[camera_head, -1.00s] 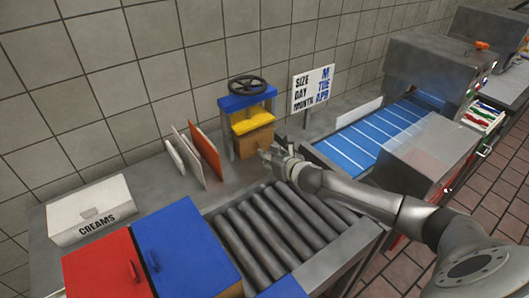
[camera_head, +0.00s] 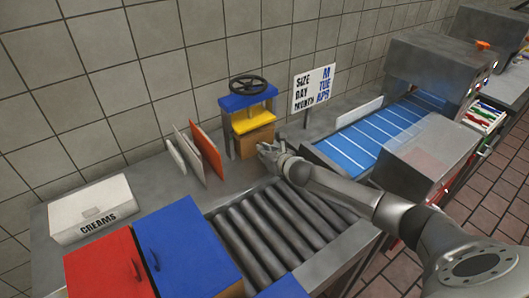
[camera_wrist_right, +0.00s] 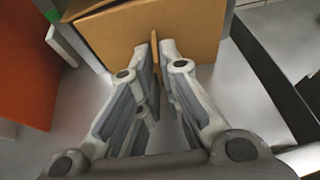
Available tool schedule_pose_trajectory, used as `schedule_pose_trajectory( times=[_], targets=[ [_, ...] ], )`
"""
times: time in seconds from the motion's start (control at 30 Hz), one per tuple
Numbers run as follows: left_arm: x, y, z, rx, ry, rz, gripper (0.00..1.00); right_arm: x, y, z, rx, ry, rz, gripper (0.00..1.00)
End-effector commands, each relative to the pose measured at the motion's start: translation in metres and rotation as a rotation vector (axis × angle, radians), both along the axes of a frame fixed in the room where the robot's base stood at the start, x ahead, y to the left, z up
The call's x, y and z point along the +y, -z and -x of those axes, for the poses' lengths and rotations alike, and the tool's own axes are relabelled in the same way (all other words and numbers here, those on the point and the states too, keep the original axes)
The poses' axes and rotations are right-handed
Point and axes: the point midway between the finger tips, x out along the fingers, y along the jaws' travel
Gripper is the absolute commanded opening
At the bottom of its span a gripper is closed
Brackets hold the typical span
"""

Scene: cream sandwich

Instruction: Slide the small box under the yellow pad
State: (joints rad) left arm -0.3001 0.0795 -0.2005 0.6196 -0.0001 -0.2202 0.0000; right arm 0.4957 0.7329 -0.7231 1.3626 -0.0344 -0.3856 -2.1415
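The small brown box (camera_head: 255,140) stands in the press, just below the yellow pad (camera_head: 253,123); how far it reaches under the pad is hard to tell. The box's front face also fills the top of the right wrist view (camera_wrist_right: 190,25). My right gripper (camera_head: 264,149) is at the front of the box. In the right wrist view its fingertips (camera_wrist_right: 155,58) are close together on either side of a thin upright brown tab on that face, and appear shut on it. My left gripper is not in view.
The press has a blue top (camera_head: 248,98) and a black handwheel (camera_head: 248,85). Upright boards, one orange (camera_head: 206,150), stand to its left. A roller conveyor (camera_head: 265,230) lies in front, and a sign (camera_head: 313,88) and blue belt (camera_head: 375,132) are to the right.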

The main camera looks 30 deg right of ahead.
Motion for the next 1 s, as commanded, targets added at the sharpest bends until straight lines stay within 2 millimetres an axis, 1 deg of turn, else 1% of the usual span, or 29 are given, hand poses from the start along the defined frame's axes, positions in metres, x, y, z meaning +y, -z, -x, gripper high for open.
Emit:
schedule_pose_trajectory(
  times=[0.23, 0.3, 0.43, 0.47, 0.83, 0.93, 1.0],
  targets=[
    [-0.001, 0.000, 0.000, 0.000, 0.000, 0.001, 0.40, 0.000, 0.000, 0.000, 0.000, 0.000, 0.000, 0.00],
    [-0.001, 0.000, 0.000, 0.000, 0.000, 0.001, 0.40, 0.000, 0.000, 0.000, 0.000, 0.000, 0.000, 0.11],
    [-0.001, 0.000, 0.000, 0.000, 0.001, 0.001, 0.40, 0.000, 0.000, 0.000, 0.000, 0.000, 0.000, 0.28],
    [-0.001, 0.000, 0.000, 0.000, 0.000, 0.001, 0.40, 0.000, 0.000, 0.000, 0.000, 0.000, 0.000, 0.30],
    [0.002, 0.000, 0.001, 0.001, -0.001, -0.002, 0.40, 0.000, -0.001, 0.003, 0.000, 0.000, 0.000, 0.30],
    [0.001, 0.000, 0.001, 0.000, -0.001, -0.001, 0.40, -0.001, -0.003, 0.009, 0.000, 0.000, 0.001, 0.30],
    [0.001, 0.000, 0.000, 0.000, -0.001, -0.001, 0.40, -0.001, -0.006, 0.017, 0.002, -0.001, 0.002, 0.30]
  ],
)
